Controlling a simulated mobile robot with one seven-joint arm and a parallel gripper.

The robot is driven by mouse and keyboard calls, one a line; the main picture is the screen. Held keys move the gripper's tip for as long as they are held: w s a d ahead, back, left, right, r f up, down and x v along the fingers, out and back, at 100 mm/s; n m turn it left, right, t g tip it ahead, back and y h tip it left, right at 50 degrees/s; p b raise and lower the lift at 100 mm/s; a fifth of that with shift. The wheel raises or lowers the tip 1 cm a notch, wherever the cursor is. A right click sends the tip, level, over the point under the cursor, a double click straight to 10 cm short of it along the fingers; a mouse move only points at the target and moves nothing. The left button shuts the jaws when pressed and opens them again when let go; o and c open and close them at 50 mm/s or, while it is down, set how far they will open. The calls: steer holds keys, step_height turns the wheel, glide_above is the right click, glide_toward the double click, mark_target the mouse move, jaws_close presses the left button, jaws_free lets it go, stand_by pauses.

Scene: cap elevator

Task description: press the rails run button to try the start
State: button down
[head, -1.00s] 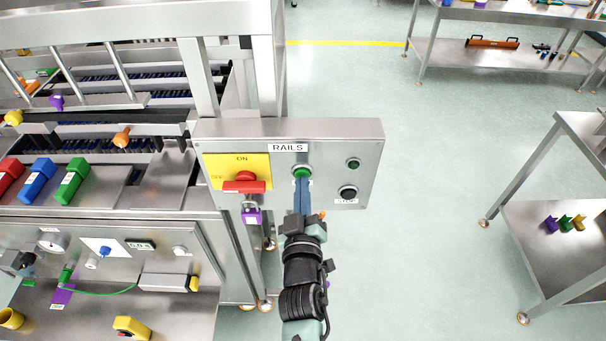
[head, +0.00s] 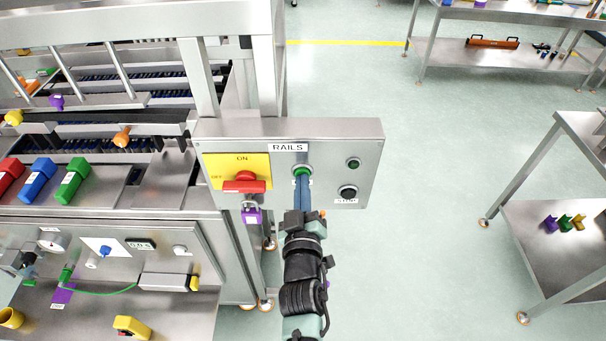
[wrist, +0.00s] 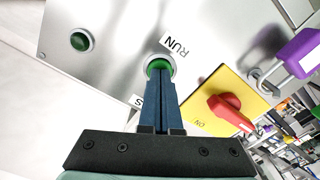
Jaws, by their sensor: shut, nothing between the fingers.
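The green run button (head: 303,168) sits in a pale ring under the RAILS label on the steel control box (head: 330,135). In the wrist view the button (wrist: 158,64) shows beside the RUN label (wrist: 174,46). My gripper (head: 303,179) is shut and empty, its blue fingers pointing at the button from below in the picture. In the wrist view its fingertips (wrist: 160,75) overlap the button's lower part and hide some of it. They are at or very near its face; I cannot tell whether it is pressed in.
Left of the button, a red switch handle (head: 245,185) on a yellow plate (head: 220,165) lies level, with a purple padlock (head: 252,216) hanging below. To the right are a small green round fitting (head: 354,163) and a black button (head: 348,192).

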steer(key=shift+w, duration=0.25)
steer(key=s+b, duration=0.1)
steer(key=s, duration=0.4)
steer(key=shift+s, duration=0.25)
stand_by(0.4)
stand_by(0.7)
